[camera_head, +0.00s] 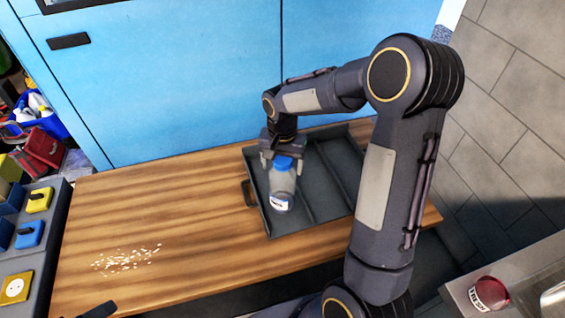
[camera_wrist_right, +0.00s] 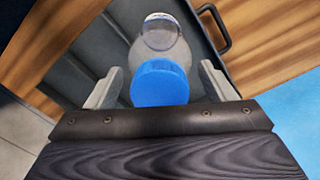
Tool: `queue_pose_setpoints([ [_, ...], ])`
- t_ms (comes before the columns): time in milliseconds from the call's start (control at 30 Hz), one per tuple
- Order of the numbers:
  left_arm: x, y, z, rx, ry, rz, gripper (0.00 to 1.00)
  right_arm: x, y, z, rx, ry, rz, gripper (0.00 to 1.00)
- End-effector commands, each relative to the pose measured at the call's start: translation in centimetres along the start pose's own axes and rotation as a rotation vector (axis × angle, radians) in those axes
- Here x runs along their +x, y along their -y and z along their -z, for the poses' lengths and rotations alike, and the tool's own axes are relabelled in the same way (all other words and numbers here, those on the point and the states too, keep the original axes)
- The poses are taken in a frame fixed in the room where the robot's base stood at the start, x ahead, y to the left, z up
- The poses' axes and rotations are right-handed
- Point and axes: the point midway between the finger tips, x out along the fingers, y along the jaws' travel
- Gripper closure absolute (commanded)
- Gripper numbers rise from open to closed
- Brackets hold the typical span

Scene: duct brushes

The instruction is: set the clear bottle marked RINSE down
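The clear bottle (camera_head: 283,185) with a blue cap stands in the left compartment of a dark grey tray (camera_head: 338,222). Its white label faces the front, with lettering too small to read. In the right wrist view the clear bottle (camera_wrist_right: 163,45) shows below its blue cap. My right gripper (camera_head: 284,160) points down over the bottle, one finger on each side of the cap. In the wrist view the right gripper (camera_wrist_right: 162,88) is open, with a gap between each finger and the cap.
The tray has raised dividers and a handle (camera_head: 249,193) on its left side. It sits on a wooden worktop (camera_head: 180,220) with pale scattered bits (camera_head: 127,258). Blue cabinet doors (camera_head: 190,80) rise behind. A red cup (camera_head: 489,293) stands at lower right. The worktop's middle is clear.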

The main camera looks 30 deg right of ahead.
Motion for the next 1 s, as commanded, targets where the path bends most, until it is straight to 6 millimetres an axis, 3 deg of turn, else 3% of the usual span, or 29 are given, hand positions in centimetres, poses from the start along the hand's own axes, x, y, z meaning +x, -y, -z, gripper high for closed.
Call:
queue_pose_setpoints([
  [367,-0.3,-0.1,0.1,0.0,0.0,0.0,0.05,-1.1,0.0,0.0,0.0,-0.002,0.001,0.24],
  [800,-0.9,-0.4,0.4,0.0,0.0,0.0,0.05,-10.0,0.1,0.1,0.0,-0.003,0.004,0.24],
  [1000,-1.0,-0.5,0.5,0.0,0.0,0.0,0.05,-12.0,0.0,0.0,-0.001,-0.001,0.003,0.24],
])
